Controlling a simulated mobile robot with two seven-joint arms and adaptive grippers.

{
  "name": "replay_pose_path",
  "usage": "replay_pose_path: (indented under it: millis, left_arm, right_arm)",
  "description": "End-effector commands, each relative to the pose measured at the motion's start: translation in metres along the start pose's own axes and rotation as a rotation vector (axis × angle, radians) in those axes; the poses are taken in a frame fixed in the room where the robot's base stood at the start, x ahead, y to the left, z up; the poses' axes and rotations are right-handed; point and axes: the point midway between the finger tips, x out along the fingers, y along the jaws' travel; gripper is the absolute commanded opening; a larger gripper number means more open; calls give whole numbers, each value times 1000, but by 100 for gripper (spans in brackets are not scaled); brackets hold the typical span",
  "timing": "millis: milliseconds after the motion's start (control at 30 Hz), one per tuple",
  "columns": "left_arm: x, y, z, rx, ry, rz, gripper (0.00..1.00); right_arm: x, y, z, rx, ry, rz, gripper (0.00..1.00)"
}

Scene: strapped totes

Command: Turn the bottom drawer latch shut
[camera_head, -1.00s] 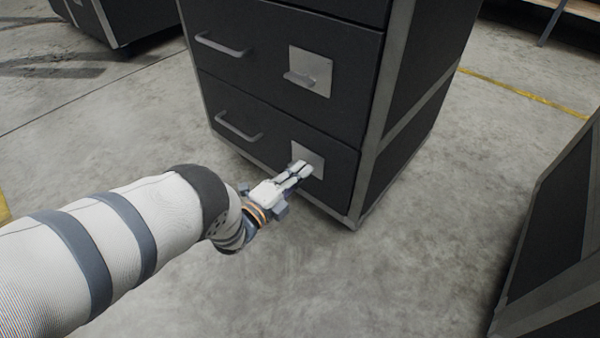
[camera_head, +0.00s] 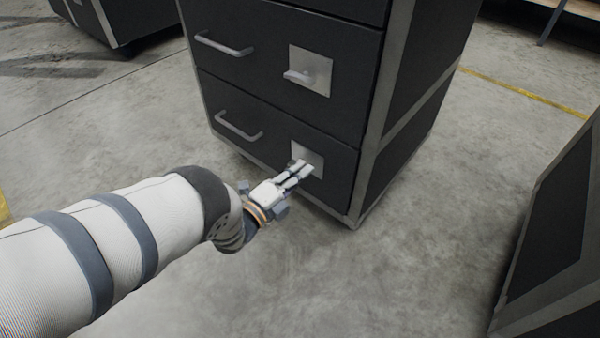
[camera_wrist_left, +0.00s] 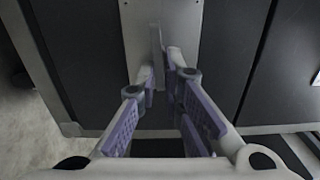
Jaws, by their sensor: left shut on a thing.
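The bottom drawer (camera_head: 270,130) of the dark cabinet is closed, with a grey bar handle on its left half. Its latch has a square metal plate (camera_head: 315,158) on the right half, partly covered by my gripper in the head view. My left gripper (camera_head: 302,170) is at this plate, its fingers shut on the latch lever. In the left wrist view the grey latch lever (camera_wrist_left: 157,50) stands out from the plate (camera_wrist_left: 185,30) between the two fingertips. The lever's exact angle is hard to tell in the head view. My right gripper is not in view.
The drawer above has its own handle (camera_head: 224,44) and latch plate (camera_head: 311,70) with a lever lying roughly sideways. Another dark case (camera_head: 555,230) stands at the right. The concrete floor (camera_head: 330,280) in front is clear.

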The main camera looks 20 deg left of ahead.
Motion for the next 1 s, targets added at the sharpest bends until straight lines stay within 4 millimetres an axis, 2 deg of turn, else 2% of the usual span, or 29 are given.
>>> replay_pose_path:
  millis: [33,533,600,633,900,1000]
  left_arm:
    - [-3,7,-3,-4,5,18,0]
    - [-3,7,-3,-4,3,18,0]
    - [-3,7,-2,-4,3,18,20]
    - [-3,7,-2,-4,2,17,26]
    - [-2,3,-1,-1,1,8,27]
    - [-8,3,0,-1,0,8,27]
  right_arm:
    - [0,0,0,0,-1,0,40]
    - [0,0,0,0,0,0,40]
    - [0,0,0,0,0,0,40]
    - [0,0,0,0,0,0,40]
    - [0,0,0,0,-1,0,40]
    - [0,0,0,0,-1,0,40]
